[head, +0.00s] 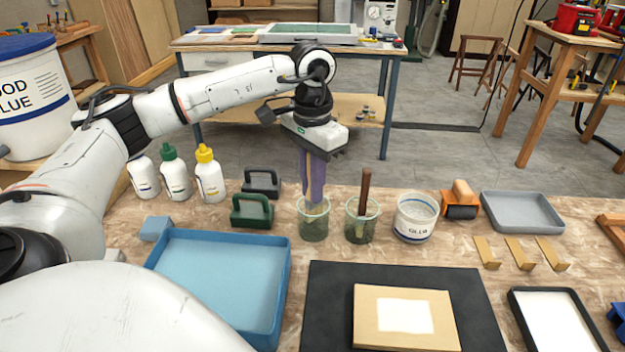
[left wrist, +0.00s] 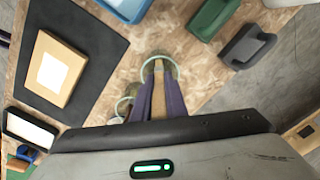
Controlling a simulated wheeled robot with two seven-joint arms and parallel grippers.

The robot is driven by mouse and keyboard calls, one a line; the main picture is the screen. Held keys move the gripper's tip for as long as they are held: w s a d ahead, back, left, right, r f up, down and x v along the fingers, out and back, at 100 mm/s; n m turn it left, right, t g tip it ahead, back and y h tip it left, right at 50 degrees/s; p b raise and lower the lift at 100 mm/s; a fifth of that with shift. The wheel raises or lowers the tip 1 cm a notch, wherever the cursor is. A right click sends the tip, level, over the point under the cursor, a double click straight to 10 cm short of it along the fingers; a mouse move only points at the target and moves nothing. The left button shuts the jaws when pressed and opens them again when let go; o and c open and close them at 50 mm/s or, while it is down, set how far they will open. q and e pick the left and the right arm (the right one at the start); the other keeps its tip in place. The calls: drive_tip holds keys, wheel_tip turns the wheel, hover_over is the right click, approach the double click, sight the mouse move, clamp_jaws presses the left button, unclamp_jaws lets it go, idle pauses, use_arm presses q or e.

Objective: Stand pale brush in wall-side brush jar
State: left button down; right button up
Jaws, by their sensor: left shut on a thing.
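My left gripper (head: 314,200) points down and is shut on the pale brush (head: 317,209). The brush also shows between the purple fingers in the left wrist view (left wrist: 158,104). A clear greenish glass jar (head: 313,226) stands directly below, and its rim shows around the brush's end in the left wrist view (left wrist: 159,62). The brush's lower end is at or just inside the rim; its exact depth is unclear. A second similar jar (head: 357,229) stands just to the right, with a dark-handled brush (head: 365,195) standing in it. My right gripper is not in view.
A glue pot (head: 415,217) stands right of the jars. Green (head: 252,210) and dark grey (head: 262,182) handled blocks stand left. A blue tray (head: 220,280) and a black mat (head: 320,300) with a tan board (head: 372,335) lie in front.

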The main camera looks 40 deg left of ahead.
use_arm(q)
drive_tip(key=shift+f, duration=0.2)
drive_tip(key=c, duration=1.7)
unclamp_jaws()
drive_tip(key=shift+r, duration=0.1)
wheel_tip(320, 180, up, 10)
drive_tip(key=shift+r, duration=0.1)
